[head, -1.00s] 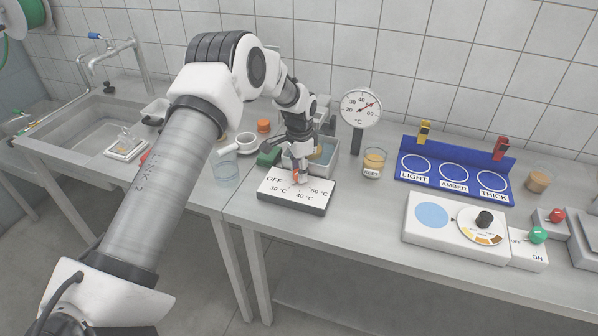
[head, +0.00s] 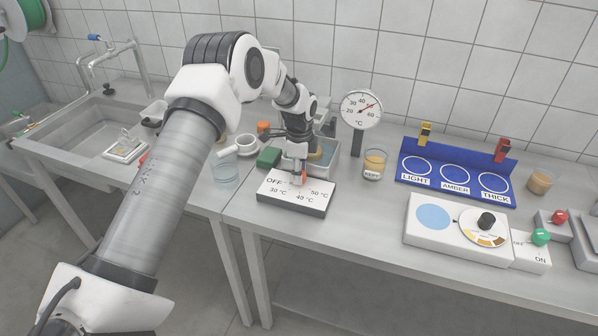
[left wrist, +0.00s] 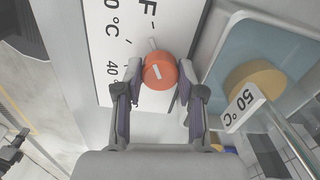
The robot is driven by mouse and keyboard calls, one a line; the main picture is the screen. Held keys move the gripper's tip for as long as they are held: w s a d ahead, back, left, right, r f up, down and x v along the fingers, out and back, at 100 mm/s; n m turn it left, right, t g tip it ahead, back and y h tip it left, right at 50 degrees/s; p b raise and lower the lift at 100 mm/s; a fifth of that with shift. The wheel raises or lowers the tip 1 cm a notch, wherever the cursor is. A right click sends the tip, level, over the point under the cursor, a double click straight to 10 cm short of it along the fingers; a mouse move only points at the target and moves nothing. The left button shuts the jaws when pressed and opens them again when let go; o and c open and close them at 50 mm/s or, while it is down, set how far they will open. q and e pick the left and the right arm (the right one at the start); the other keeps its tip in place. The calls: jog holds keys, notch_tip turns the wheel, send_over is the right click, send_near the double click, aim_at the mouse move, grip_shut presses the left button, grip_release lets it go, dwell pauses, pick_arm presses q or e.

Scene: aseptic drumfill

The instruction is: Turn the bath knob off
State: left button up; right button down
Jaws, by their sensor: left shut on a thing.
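The bath knob is an orange-red round knob (left wrist: 160,70) on a white panel (head: 292,205) marked OFF, 30 °C, 40 °C and 50 °C. In the head view only a small part of the knob (head: 304,176) shows beneath the gripper. My left gripper (left wrist: 160,74) is shut on it from above, one finger on each side. In the left wrist view the knob's white pointer is turned toward the OFF side of the scale; its exact setting is hard to tell.
The metal water bath (head: 325,173) stands right behind the panel. A thermometer dial (head: 361,108) and an amber jar (head: 374,163) are to its right. A green block (head: 268,157) and a glass beaker (head: 225,170) are to the left. The bench front right of the panel is clear.

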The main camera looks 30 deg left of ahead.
pick_arm(q)
jog(key=shift+s+d+f, duration=0.1)
jog(key=shift+s+f, duration=0.1)
jog(key=shift+f, duration=0.05)
jog(key=o, duration=0.9)
jog(key=shift+c, duration=0.2)
jog(key=shift+w, duration=0.2)
jog(key=shift+r, duration=0.15)
